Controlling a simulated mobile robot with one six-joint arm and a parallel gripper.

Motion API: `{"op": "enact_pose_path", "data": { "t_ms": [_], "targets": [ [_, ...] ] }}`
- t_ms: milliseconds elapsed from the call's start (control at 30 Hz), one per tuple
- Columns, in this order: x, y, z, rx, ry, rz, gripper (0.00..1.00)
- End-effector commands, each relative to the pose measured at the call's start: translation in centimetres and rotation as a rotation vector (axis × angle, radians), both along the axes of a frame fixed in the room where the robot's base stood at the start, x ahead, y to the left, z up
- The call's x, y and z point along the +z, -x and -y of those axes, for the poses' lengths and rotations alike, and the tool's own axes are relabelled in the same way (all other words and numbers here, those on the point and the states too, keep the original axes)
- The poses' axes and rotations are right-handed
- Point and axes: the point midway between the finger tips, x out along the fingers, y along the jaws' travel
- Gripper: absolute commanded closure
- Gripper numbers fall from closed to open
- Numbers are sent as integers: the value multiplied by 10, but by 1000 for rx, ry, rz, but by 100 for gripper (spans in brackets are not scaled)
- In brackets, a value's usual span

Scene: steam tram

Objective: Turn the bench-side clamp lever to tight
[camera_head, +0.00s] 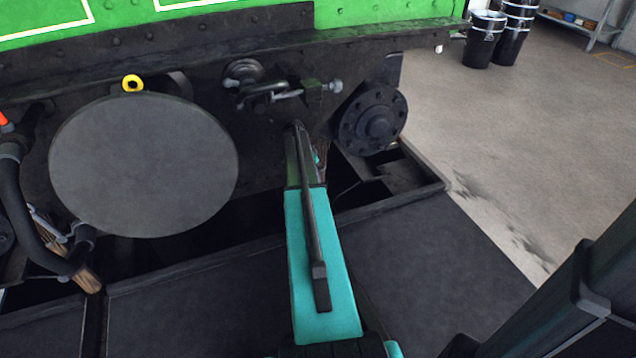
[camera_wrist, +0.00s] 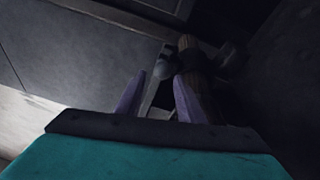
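In the wrist view, the two purple fingers of my gripper (camera_wrist: 160,78) stand apart with a gap between them. A brown wooden handle with a dark band (camera_wrist: 195,65) lies just beyond the right fingertip and is partly hidden by it. I cannot tell whether they touch. It appears to be the clamp lever's grip. In the head view my arm hides the gripper and most of this spot; only a sliver of brown (camera_head: 318,146) shows beside the arm. Another wooden handle (camera_head: 88,279) hangs at the lower left. Whether either lever is tight cannot be told.
The green steam tram (camera_head: 400,12) fills the back, with a round grey buffer disc (camera_head: 143,165), a coupling (camera_head: 265,88) and a bolted black flange (camera_head: 374,120). Dark floor plates (camera_head: 430,250) border an open pit. Black bins (camera_head: 484,40) and a bench (camera_head: 570,20) stand far right.

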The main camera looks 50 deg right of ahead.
Motion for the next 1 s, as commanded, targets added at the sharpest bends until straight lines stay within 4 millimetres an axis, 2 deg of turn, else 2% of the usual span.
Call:
{"op": "enact_pose_path", "data": {
  "t_ms": [33, 100, 300, 733, 933, 1000],
  "targets": [
    [11, -1, -2, 1, 2, 1, 65],
    [21, -2, -4, -1, 1, 1, 65],
    [40, -5, -8, 0, 0, 0, 65],
    [45, -6, -10, -1, 0, -1, 65],
    [38, -8, -20, 22, -9, -5, 99],
    [30, -12, -33, 53, -21, -12, 100]
  ]
}}
